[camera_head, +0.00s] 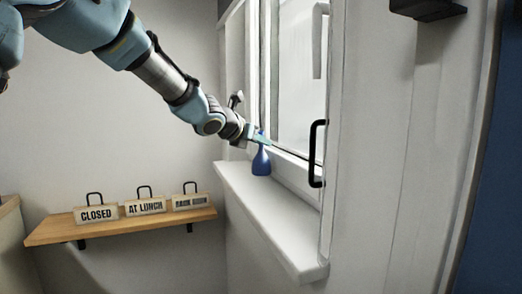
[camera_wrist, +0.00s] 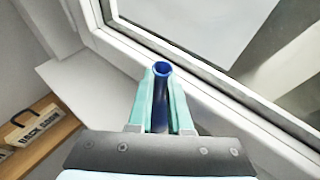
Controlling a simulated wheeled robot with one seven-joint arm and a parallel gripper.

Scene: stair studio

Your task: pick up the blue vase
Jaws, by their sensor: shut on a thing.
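The blue vase (camera_head: 261,162) stands upright on the white window sill in the head view, close to the window frame. It has a rounded body and a narrow neck. My gripper (camera_head: 261,141) reaches it from the upper left and is shut on the neck. In the wrist view, the vase's open mouth and neck (camera_wrist: 161,72) show between the two teal fingers of my gripper (camera_wrist: 161,90). The vase's lower body is hidden there by the fingers and the gripper's body. I cannot tell whether its base touches the sill.
The white sill (camera_head: 268,218) is bare towards the front. A window with a black handle (camera_head: 317,153) stands on its right. A wooden shelf (camera_head: 130,228) at the left holds signs reading CLOSED (camera_head: 96,214), AT LUNCH (camera_head: 145,206) and BACK SOON (camera_head: 190,202).

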